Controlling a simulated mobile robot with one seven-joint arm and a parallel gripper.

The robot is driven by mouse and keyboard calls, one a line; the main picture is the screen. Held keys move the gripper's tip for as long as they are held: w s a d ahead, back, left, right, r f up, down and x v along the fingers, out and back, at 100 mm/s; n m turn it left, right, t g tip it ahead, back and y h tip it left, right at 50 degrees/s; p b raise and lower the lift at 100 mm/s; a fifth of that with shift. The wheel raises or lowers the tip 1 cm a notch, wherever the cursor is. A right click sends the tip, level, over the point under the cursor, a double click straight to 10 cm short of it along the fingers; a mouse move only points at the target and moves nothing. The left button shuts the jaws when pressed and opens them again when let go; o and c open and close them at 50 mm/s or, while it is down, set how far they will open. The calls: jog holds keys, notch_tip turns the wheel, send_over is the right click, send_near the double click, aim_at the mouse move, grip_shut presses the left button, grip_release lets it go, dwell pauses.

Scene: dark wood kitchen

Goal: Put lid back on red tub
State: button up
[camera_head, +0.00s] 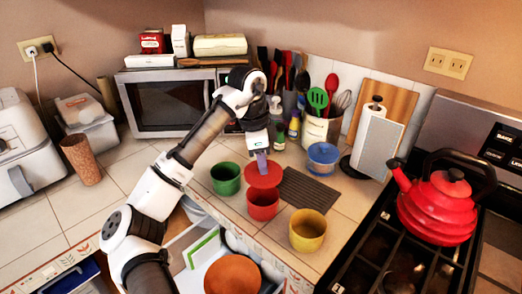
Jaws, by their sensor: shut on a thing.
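The red tub (263,207) stands upright on the tiled counter, between a green tub and a yellow tub. A round red lid (265,176) is just above and behind the tub's rim in the picture. My gripper (262,164) points down from above and is shut on the red lid. The lid overlaps the back of the tub in this view, so I cannot tell whether they touch. The fingertips are small and their exact grip on the lid is hard to see.
A green tub (226,179), a yellow tub (308,230), a blue bowl (322,158) and a dark ridged mat (308,189) lie close by. A utensil crock (320,128) stands behind. A stove with a red kettle (437,210) is right. An open drawer (185,240) is below.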

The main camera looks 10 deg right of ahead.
aim_at(261, 178)
jog(key=shift+s+f+b, duration=0.15)
jog(key=shift+f+b, duration=0.25)
jog(key=shift+b, duration=0.15)
notch_tip(261, 178, down, 3)
jog(key=b, duration=0.4)
jog(key=shift+f, duration=0.15)
jog(key=shift+f+b, duration=0.3)
jog(key=shift+f, duration=0.75)
jog(key=shift+a+p, duration=0.1)
jog(key=shift+p, duration=0.8)
jog(key=shift+f+p, duration=0.15)
jog(key=shift+p, duration=0.55)
dwell(1.4)
jog(key=o, duration=1)
jog(key=shift+o, duration=0.3)
jog(key=o, duration=0.4)
